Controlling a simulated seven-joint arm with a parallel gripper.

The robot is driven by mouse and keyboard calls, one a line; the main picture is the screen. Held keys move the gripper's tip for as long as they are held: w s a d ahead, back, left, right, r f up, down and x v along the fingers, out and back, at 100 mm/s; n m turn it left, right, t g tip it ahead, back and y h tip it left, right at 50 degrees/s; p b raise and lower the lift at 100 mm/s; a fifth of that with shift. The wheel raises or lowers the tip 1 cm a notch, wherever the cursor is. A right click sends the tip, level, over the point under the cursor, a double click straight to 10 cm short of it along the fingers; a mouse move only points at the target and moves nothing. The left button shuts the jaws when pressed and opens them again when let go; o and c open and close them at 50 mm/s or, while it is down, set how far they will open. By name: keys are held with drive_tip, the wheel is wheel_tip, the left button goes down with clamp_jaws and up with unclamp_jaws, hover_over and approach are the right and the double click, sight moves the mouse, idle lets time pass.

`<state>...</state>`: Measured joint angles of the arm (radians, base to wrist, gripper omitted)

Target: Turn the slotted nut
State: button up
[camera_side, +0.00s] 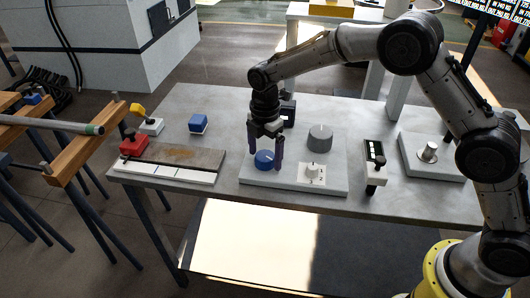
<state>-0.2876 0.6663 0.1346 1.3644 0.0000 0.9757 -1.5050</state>
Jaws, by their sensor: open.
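My gripper (265,153) points down over the grey board (300,184) on the table. Its two fingers are apart, one on each side of a round blue knob (264,160) with a pale line on top. I cannot tell whether the fingers touch it. A larger grey round knob (320,138) and a small white knob on a white plate (312,172) stand to its right. A metal cylindrical piece (428,152) stands on a separate grey plate at the right. No slot is clear at this size, so I cannot tell which piece is the slotted nut.
A black-faced display box (375,163) stands between the two boards. Wooden trestles (85,150) stand beyond the left edge.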

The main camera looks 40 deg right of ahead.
drive_tip(key=shift+c, duration=0.4)
drive_tip(key=c, duration=1.3)
drive_tip(key=m, duration=0.5)
drive_tip(key=shift+m, duration=0.3)
drive_tip(key=m, duration=1.1)
drive_tip(key=shift+r, duration=0.1)
drive_tip(key=m, duration=0.5)
